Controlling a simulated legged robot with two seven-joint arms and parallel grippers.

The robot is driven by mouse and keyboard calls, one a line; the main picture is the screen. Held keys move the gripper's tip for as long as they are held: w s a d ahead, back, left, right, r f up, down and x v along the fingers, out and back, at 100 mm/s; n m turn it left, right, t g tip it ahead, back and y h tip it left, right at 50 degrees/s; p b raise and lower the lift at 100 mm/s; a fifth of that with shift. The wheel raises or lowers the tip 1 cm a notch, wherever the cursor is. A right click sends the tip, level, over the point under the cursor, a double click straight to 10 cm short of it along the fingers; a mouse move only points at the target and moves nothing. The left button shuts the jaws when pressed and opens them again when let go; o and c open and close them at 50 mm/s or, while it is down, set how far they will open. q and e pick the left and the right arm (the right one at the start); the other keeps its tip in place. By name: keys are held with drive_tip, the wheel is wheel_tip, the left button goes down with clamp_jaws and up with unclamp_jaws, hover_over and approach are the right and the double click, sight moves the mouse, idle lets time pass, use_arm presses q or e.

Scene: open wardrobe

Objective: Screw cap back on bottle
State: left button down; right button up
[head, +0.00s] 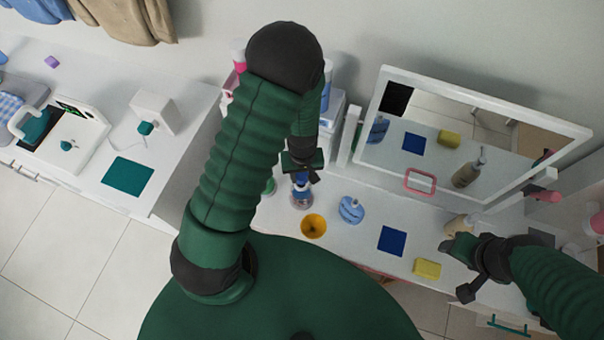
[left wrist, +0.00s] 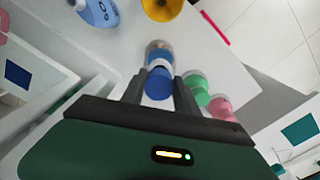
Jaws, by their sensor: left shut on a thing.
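My left gripper (head: 300,172) reaches down over the white tabletop, shut on a blue cap (left wrist: 159,83). In the left wrist view the cap lies between the two dark fingers. A small clear bottle (head: 301,199) is directly below the cap in the head view. It also shows in the left wrist view (left wrist: 157,50), lined up with the cap; I cannot tell whether the threads are engaged. My right gripper (head: 456,268) is at the right of the table, its fingers spread and empty, near a beige pump bottle (head: 460,223).
An orange bowl (head: 313,226), a blue bottle (head: 351,209), a blue square (head: 392,240) and a yellow sponge (head: 427,268) are on the table. A tilted mirror (head: 470,140) stands behind. Green (left wrist: 195,82) and pink (left wrist: 219,105) capped bottles are close beside the left gripper.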

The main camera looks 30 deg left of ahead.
sight(302, 176)
use_arm(q)
drive_tip(key=shift+f+b, duration=1.15)
drive_tip(key=shift+f, duration=0.35)
drive_tip(key=c, duration=0.8)
unclamp_jaws()
drive_tip(key=shift+c, duration=0.2)
wheel_tip(302, 176, up, 17)
drive_tip(key=shift+f, duration=0.1)
